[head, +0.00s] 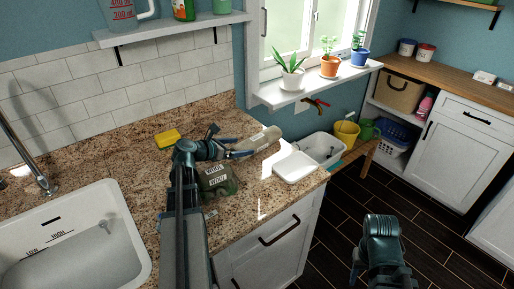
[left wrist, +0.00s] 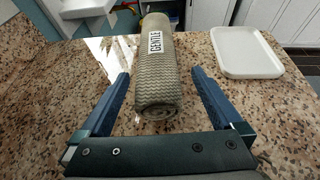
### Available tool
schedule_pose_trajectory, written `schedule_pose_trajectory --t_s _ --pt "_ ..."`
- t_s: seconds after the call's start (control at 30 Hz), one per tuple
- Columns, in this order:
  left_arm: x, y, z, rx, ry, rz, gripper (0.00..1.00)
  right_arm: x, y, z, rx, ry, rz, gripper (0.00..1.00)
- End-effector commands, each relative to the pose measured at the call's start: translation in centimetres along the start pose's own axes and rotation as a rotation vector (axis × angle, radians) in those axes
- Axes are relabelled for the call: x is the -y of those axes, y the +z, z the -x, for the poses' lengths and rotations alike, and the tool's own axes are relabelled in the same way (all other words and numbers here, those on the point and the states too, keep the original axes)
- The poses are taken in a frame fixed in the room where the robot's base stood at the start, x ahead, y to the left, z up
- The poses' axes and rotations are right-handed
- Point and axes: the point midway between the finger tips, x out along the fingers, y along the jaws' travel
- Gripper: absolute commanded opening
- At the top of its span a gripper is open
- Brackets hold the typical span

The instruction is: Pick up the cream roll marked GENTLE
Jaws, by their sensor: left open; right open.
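The cream roll (head: 265,138) lies on the granite counter toward the window. In the left wrist view the roll (left wrist: 158,80) points away from me, with its spiral end near me and a white label reading GENTLE. My left gripper (left wrist: 160,92) is open, with one blue finger on each side of the roll's near end and a gap to both. In the head view the left gripper (head: 243,150) reaches right toward the roll, low over the counter. Part of my right arm shows at lower right; its fingers cannot be made out.
Dark green rolls with white labels (head: 217,183) lie just in front of my left gripper. A white tray (head: 296,167) sits right of the roll, near the counter edge. A sink (head: 125,215) is at left, and a yellow sponge (head: 168,138) lies near the tiles.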

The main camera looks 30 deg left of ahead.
Motion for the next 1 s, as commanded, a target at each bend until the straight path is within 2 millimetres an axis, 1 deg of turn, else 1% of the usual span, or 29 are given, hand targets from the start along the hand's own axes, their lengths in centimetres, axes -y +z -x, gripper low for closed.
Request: schedule_pose_trajectory --t_s 0.03,0.1,0.27,0.37,0.47,0.63,0.73,0.97,1.0 --pt "0.0 -0.1 -0.6 0.000 -0.002 -0.001 1.00 0.0 0.0 -0.3 0.000 0.000 0.000 0.49" --pt "0.0 0.0 -0.8 0.000 -0.001 -0.001 1.00 0.0 0.0 -0.3 0.000 0.000 0.000 0.49" --pt "0.0 0.1 -0.9 0.000 0.000 0.000 1.00 0.0 0.0 -0.3 0.000 0.000 0.000 0.49" --pt "-0.1 0.1 -1.2 0.000 0.000 0.000 1.00 0.0 0.0 -0.4 0.000 0.000 0.000 0.49" --pt "-0.3 0.1 -2.2 0.000 -0.001 0.000 1.00 0.1 0.0 -0.8 0.000 0.000 0.000 0.49" --pt "-0.6 0.2 -4.8 0.000 -0.002 -0.002 1.00 0.2 -0.1 -1.6 0.000 0.000 0.000 0.49" --pt "-0.5 0.2 -5.9 -0.001 -0.002 -0.001 1.00 0.2 -0.1 -2.0 0.000 0.000 0.000 0.49" --pt "-0.5 0.4 -6.0 0.000 0.001 0.000 1.00 0.2 -0.1 -1.9 0.000 0.000 0.000 0.49" --pt "-0.4 0.4 -6.0 0.000 0.000 0.000 0.96 0.2 -0.1 -1.9 0.000 0.000 0.000 0.49"
